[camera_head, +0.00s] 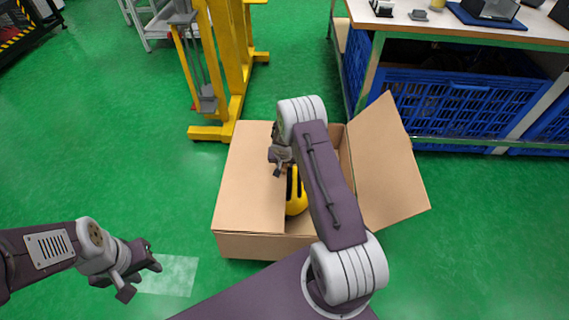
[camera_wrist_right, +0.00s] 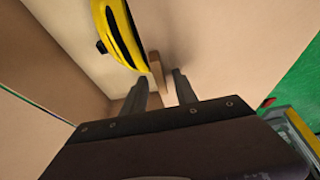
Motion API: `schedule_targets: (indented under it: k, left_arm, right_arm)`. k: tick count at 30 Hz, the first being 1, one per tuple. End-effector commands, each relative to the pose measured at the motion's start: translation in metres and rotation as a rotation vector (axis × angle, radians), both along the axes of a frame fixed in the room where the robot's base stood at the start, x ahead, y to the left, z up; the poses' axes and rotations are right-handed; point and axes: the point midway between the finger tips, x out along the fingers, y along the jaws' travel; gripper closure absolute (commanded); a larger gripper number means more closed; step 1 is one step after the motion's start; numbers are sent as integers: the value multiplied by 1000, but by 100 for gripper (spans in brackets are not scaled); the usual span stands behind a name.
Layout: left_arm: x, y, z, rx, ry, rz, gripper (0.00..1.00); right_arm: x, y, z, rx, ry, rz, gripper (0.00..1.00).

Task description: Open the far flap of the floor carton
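The tan floor carton (camera_head: 262,245) stands on the green floor in the middle of the head view. Its left flap (camera_head: 250,175) lies flat over the left part of the opening. Its right flap (camera_head: 385,165) is raised and leans outward. A yellow and black object (camera_head: 296,192) shows inside; it also shows in the right wrist view (camera_wrist_right: 124,32). My right gripper (camera_head: 279,166) is at the inner edge of the left flap. Its fingers (camera_wrist_right: 160,90) are apart, with a narrow cardboard strip beyond or between them; contact is unclear. My left gripper (camera_head: 140,276) is open and empty, left of the carton.
A yellow lifting frame (camera_head: 235,75) stands on the floor just behind the carton. A workbench (camera_head: 470,30) with blue crates (camera_head: 460,100) below is at the back right. My right arm hides part of the carton's opening.

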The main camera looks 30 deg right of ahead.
Motion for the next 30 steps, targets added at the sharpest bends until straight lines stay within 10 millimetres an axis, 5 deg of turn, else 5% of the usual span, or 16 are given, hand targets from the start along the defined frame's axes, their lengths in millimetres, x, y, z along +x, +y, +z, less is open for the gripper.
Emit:
schedule_targets:
  k: [1, 5, 30]
  left_arm:
    - [0, 0, 0, 0, 0, 0, 64]
    - [0, 0, 0, 0, 0, 0, 64]
    - [0, 0, 0, 0, 0, 0, 64]
  right_arm:
    - [0, 0, 0, 0, 0, 0, 68]
    - [0, 0, 0, 0, 0, 0, 100]
    - [0, 0, 0, 0, 0, 0, 100]
